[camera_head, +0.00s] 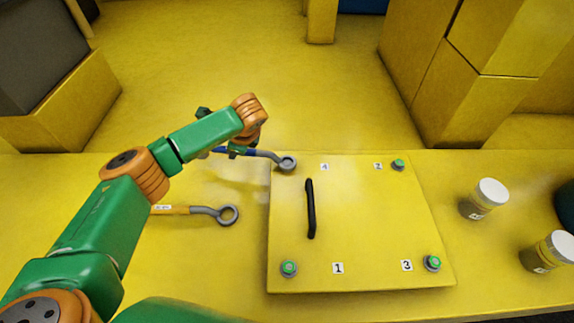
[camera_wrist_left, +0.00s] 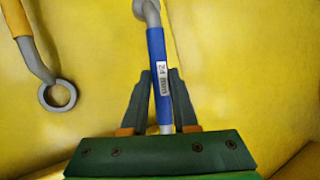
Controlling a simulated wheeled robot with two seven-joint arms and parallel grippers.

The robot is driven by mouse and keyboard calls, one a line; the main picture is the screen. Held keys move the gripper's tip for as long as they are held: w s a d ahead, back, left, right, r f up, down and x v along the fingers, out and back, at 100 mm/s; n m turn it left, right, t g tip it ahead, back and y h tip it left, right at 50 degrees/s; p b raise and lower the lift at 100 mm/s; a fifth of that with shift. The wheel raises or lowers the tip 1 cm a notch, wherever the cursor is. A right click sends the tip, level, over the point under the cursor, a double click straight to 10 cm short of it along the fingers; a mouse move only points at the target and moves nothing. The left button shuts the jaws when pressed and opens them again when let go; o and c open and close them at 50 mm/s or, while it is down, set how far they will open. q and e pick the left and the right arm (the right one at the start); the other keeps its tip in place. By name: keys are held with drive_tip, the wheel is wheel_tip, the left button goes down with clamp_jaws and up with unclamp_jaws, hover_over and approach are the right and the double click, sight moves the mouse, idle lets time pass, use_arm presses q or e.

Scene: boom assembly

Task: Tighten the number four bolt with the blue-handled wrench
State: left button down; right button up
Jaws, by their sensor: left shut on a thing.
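The blue-handled wrench (camera_wrist_left: 156,60) is held by its handle between the fingers of my left gripper (camera_wrist_left: 161,100), with a "24 mm" label on the handle. In the head view its grey ring end (camera_head: 287,163) lies over the plate's upper left corner, beside the number 4 label (camera_head: 324,167). The number four bolt is hidden or cannot be made out under the ring; I cannot tell whether the ring is seated on it. The yellow plate (camera_head: 365,220) also carries green-topped bolts by label 1 (camera_head: 289,268), label 2 (camera_head: 398,165) and label 3 (camera_head: 432,262). My right gripper is not in view.
An orange-handled wrench (camera_head: 228,214) lies on the table left of the plate. A black handle (camera_head: 310,208) rises from the plate near label 4. Two white-lidded jars (camera_head: 484,198) (camera_head: 548,252) stand at the right.

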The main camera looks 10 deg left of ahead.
use_arm(q)
drive_tip(key=shift+w, duration=0.25)
drive_tip(key=shift+w+r+m, duration=0.1)
drive_tip(key=shift+w+m, duration=0.2)
drive_tip(key=shift+m, duration=0.2)
drive_tip(key=shift+w+m+t+h, duration=0.3)
drive_tip(key=shift+w+m, duration=0.1)
drive_tip(key=shift+s+n, duration=0.45)
drive_tip(key=shift+n, duration=0.15)
